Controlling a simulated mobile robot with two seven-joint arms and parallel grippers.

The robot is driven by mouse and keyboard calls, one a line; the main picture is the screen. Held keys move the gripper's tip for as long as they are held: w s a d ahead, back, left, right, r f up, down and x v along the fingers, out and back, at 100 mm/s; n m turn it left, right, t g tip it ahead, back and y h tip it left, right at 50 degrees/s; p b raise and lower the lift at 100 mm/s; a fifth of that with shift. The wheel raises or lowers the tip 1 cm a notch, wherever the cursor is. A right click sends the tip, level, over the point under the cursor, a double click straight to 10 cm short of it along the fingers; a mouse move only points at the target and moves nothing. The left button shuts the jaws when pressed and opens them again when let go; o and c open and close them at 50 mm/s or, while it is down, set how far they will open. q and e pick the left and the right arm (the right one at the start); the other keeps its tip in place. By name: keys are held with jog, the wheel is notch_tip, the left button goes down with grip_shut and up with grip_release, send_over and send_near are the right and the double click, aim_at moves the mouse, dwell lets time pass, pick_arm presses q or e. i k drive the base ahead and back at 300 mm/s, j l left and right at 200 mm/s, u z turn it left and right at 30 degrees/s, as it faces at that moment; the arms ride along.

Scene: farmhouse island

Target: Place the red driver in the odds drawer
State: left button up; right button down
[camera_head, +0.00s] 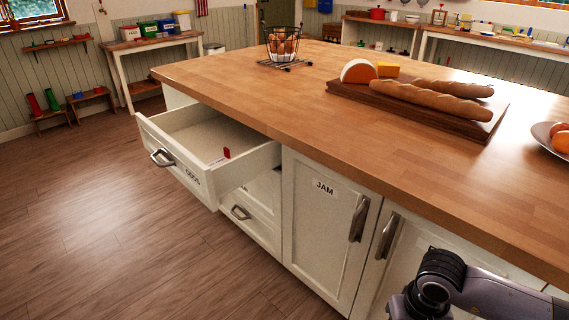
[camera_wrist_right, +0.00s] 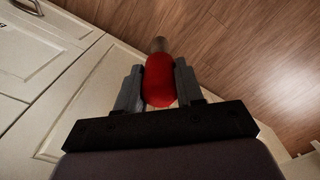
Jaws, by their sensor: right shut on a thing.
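The red driver (camera_wrist_right: 159,84) shows in the right wrist view, its rounded red handle between the two fingers of my right gripper (camera_wrist_right: 160,74). A short greyish end sticks out beyond the handle; the rest of the driver is hidden. My right gripper is shut on the handle. The odds drawer (camera_head: 152,135) stands pulled open at the island's left end in the head view, with "ODDS" on its front. My right arm is at the lower right of the head view, well right of the drawer; its fingers are out of frame. My left gripper is not in view.
A small red object (camera_head: 226,153) is at the drawer's right inner side. The drawer floor is otherwise mostly bare. The worktop (camera_head: 290,125) holds a bread board (camera_head: 480,128) and an egg basket (camera_head: 283,45).

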aim_at(196, 142)
jog(key=i+j, duration=0.1)
jog(key=j, duration=0.2)
jog(key=i+j+z, duration=0.15)
jog(key=j, duration=0.2)
jog(key=i+j, duration=0.1)
jog(key=j, duration=0.2)
jog(key=i+j+z, duration=0.1)
jog(key=j, duration=0.2)
jog(key=i+j, duration=0.1)
jog(key=j, duration=0.3)
jog(key=i+j, duration=0.1)
jog(key=j, duration=0.3)
jog(key=i+j, duration=0.15)
jog(key=j, duration=0.2)
jog(key=i+j, duration=0.1)
jog(key=j, duration=0.3)
jog(key=i+j, duration=0.1)
jog(key=j, duration=0.3)
jog(key=z, duration=0.05)
